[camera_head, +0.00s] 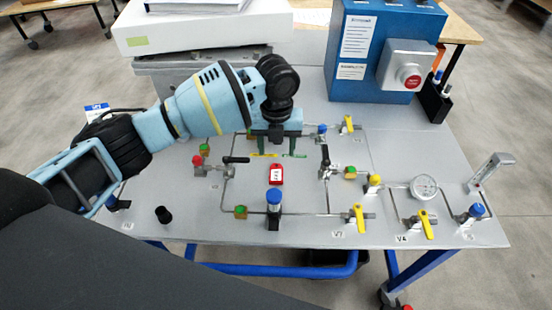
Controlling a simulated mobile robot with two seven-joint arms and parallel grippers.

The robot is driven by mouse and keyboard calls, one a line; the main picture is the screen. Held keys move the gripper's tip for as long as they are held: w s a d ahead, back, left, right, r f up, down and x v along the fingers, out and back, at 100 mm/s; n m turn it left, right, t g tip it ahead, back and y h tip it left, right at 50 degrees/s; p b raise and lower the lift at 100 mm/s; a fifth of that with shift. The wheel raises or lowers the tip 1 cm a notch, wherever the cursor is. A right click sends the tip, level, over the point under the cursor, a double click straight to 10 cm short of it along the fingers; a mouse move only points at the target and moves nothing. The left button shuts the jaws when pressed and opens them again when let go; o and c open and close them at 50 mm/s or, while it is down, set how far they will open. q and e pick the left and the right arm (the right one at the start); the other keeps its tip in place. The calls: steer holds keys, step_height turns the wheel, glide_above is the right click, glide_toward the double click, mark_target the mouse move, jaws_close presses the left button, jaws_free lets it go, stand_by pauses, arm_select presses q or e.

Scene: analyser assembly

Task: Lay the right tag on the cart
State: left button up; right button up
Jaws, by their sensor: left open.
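A red tag (276,174) with a white label lies on the grey top of the cart (430,165), between the pipes. It is the only red tag that I can make out. My left gripper (278,153) hangs over the cart top just behind the tag, fingers pointing down. Its fingers are apart, with nothing seen between them. The tag looks clear of the fingers. My right gripper does not show.
Pipes with valves surround the tag, including a blue-capped valve (274,200) in front and black-handled valves on both sides. A gauge (424,187) is at the right. A blue box with a red button (375,50) and a white case (200,27) stand behind.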

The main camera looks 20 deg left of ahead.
arm_select(q)
step_height(320, 180, up, 4)
steer(key=shift+f, duration=0.25)
stand_by(1.4)
